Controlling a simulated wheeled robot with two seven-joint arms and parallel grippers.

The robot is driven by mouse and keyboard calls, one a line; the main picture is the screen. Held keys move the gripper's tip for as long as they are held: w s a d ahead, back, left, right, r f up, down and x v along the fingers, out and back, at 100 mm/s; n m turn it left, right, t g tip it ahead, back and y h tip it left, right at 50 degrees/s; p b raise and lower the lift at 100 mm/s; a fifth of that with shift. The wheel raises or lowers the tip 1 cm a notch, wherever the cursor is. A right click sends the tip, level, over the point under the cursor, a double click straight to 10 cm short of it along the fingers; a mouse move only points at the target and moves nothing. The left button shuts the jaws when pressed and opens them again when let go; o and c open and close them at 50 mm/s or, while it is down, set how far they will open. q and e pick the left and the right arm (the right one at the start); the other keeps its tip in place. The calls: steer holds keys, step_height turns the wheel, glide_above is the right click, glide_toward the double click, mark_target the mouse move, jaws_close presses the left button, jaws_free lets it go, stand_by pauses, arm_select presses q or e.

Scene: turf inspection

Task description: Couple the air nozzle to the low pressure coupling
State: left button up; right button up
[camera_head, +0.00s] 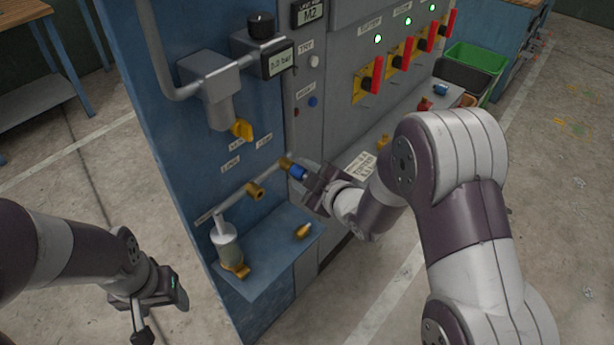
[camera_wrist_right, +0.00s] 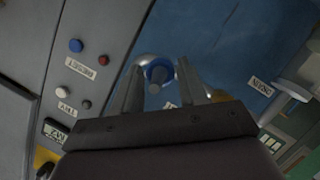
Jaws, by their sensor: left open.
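The blue air nozzle (camera_head: 298,172) is at the tips of my right gripper (camera_head: 307,180), close to the right brass coupling (camera_head: 285,163) on the blue panel. I cannot tell if nozzle and coupling touch. Another brass coupling (camera_head: 255,190) sits lower left on the same strip. Small labels above them are too blurred to read surely. In the right wrist view, the nozzle's blue ring (camera_wrist_right: 158,72) lies between the two fingers (camera_wrist_right: 160,85); whether they press on it is unclear. My left gripper (camera_head: 158,299) is open and empty, low at the left, away from the panel.
A shelf (camera_head: 272,262) below carries a grey cylinder (camera_head: 225,243) with a brass base and a loose brass fitting (camera_head: 303,231). Red-handled levers (camera_head: 376,75) are at the right.

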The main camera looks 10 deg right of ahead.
steer(key=shift+o, duration=1)
steer(key=shift+w, duration=0.1)
steer(key=v, duration=1.2)
steer(key=shift+s, duration=0.35)
steer(key=shift+r, duration=0.1)
